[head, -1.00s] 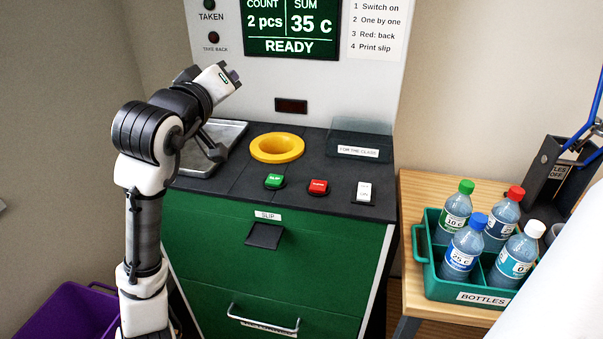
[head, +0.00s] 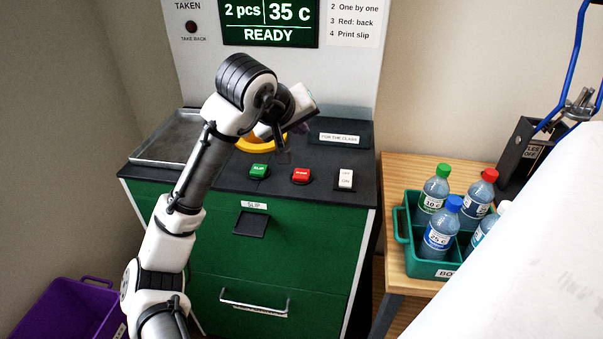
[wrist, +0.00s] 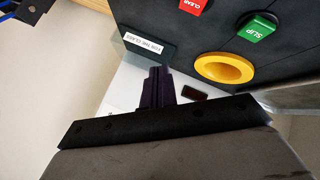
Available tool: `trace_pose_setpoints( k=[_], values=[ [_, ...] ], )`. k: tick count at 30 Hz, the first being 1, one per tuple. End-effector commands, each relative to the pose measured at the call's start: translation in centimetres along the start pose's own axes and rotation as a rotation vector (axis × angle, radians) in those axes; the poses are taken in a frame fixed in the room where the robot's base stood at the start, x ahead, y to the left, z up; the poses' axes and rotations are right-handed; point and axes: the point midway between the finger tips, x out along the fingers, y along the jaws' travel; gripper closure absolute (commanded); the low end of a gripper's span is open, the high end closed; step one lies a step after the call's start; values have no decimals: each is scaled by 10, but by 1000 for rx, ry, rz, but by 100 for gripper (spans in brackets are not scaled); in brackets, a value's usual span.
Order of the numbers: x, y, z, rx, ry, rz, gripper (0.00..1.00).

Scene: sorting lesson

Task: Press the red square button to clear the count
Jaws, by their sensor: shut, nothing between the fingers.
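The red square button (head: 301,175) sits on the dark counter top, between the green SLIP button (head: 259,171) and the white switch (head: 345,179). In the wrist view the red button (wrist: 192,4), lettered CLEAR, is cut by the top edge. I see no contact with the button. The display (head: 270,22) reads 2 pcs, 35 c, READY.
A metal tray (head: 168,137) is at the counter's left. A "for the class" box (head: 340,128) stands behind the buttons. A green bottle crate (head: 403,228) with several bottles stands on the wooden table (head: 395,180) at right. A purple bin (head: 70,315) is lower left.

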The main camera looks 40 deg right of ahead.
Motion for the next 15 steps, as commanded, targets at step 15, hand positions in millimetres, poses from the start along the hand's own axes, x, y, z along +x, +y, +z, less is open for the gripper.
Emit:
trace_pose_setpoints(
  k=[15],
  values=[
    [45, -33, 32, 0, 2, -1, 100]
  ],
)
